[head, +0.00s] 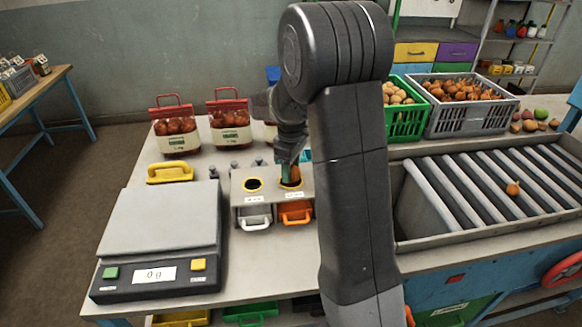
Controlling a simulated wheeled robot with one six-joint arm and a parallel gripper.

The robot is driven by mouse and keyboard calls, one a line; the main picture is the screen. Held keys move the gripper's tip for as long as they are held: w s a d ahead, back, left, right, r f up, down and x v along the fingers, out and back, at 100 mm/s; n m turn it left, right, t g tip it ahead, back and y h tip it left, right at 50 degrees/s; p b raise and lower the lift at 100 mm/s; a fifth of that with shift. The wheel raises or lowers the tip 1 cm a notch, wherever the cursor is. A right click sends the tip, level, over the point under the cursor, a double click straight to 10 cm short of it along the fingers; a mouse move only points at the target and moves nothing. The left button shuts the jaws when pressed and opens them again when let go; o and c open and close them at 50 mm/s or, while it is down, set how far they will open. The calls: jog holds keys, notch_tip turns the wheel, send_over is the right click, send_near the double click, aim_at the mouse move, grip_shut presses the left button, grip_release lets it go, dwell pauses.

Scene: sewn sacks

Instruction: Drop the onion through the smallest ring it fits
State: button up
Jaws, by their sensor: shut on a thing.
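My arm hides whatever part of the stand lies further right. Labels below the rings are too small to read.
A scale (165,218) reading 0 g stands left. Filled onion sacks (175,140) stand behind. Another onion (512,188) lies on the rollers (470,190) at right. Crates (470,118) stand back right.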

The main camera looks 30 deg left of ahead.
jog(key=o, duration=1.1)
jog(key=shift+o, duration=0.2)
notch_tip(320, 180, up, 14)
jog(key=b, duration=0.1)
jog(key=shift+f, duration=0.1)
